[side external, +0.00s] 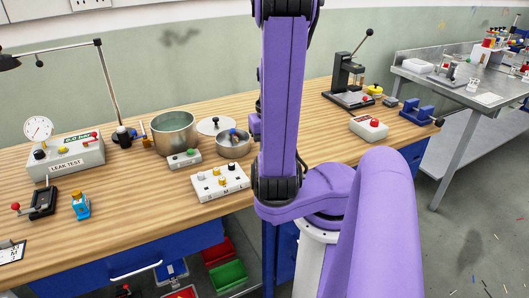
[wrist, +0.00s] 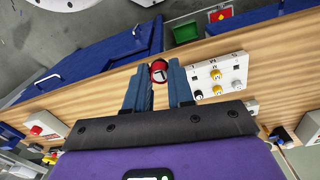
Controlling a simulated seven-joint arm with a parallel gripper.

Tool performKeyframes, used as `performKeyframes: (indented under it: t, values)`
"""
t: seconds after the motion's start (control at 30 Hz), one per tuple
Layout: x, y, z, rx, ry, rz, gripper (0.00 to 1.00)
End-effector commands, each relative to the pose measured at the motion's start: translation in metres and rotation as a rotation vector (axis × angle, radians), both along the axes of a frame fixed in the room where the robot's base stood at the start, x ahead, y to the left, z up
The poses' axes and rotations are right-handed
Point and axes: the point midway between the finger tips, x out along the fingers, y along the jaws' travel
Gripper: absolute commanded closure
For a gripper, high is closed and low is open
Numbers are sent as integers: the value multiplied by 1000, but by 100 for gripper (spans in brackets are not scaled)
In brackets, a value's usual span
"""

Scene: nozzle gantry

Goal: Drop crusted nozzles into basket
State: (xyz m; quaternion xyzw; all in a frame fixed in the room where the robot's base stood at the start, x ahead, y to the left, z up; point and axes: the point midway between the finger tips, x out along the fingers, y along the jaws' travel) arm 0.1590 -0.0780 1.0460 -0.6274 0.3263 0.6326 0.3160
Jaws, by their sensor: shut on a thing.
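My gripper (wrist: 160,76) shows in the wrist view, its blue fingers shut on a small red and white piece with a dark mark (wrist: 158,71); I cannot tell whether it is crusted. It is beside a white block (wrist: 205,84) holding several silver and yellow nozzles. In the side view this block (side external: 207,193) sits near the bench's front edge, and my gripper is hidden there. Behind it are a small metal bowl-like container (side external: 233,149) with small pieces in it, and a larger metal pot (side external: 174,142). I cannot tell which one is the basket.
The wooden bench (side external: 135,230) also holds a leak test box (side external: 75,160), a small blue and yellow device (side external: 80,206), a black press (side external: 347,85) and a white box with a red button (side external: 368,128). Green (side external: 228,276) and red bins are below.

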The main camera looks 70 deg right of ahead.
Motion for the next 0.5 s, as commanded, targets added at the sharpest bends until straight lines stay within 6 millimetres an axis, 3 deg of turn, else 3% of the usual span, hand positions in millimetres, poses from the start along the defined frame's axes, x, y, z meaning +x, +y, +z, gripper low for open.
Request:
performKeyframes:
  t: [0.5]
  values:
    - [-5, 2, 20, -3, -1, 0, 100]
